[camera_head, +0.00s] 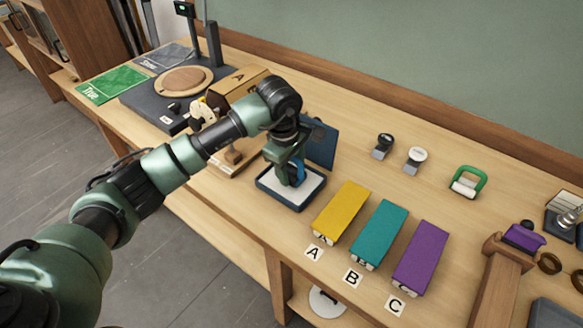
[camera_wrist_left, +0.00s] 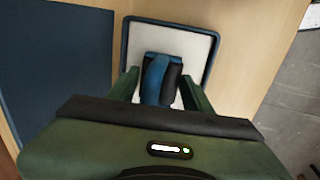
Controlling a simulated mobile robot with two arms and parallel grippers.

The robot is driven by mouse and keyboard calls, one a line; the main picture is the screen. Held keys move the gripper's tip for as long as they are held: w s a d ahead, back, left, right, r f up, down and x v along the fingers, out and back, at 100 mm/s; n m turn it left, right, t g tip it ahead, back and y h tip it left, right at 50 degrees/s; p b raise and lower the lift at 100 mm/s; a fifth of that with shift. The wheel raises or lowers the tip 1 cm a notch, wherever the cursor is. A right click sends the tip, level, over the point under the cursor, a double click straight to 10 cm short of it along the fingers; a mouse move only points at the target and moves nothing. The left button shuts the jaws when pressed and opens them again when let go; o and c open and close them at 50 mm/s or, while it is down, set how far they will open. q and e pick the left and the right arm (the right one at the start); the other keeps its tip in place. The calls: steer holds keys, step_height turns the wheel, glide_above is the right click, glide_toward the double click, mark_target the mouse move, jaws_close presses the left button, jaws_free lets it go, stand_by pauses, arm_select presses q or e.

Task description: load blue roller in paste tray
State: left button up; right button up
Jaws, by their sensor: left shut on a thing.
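My left gripper (camera_head: 285,172) is shut on the blue roller (camera_head: 299,170). It holds the roller at the paste tray (camera_head: 268,194), a blue-rimmed tray with a white inside. In the left wrist view the blue roller (camera_wrist_left: 158,78) sits between the green fingers of my left gripper (camera_wrist_left: 160,88), over the white area of the paste tray (camera_wrist_left: 211,52). I cannot tell whether the roller touches the paste. The gripper hides part of the roller and tray in the head view. My right gripper does not show.
A dark blue panel (camera_head: 320,143) stands upright behind the tray. Yellow (camera_head: 342,208), teal (camera_head: 377,232) and purple (camera_head: 421,255) blocks lie to its right, by cards A, B and C. A green-handled roller (camera_head: 468,181) and two small tools lie farther back. A round wooden turntable (camera_head: 184,81) is at the left.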

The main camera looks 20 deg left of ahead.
arm_select(q)
steer(key=shift+f+b, duration=0.3)
steer(key=shift+f, duration=0.05)
stand_by(0.5)
steer(key=shift+f+b, duration=0.15)
steer(key=shift+b, duration=0.15)
stand_by(1.2)
steer(key=shift+r+p, duration=1.6)
steer(key=shift+r, duration=2)
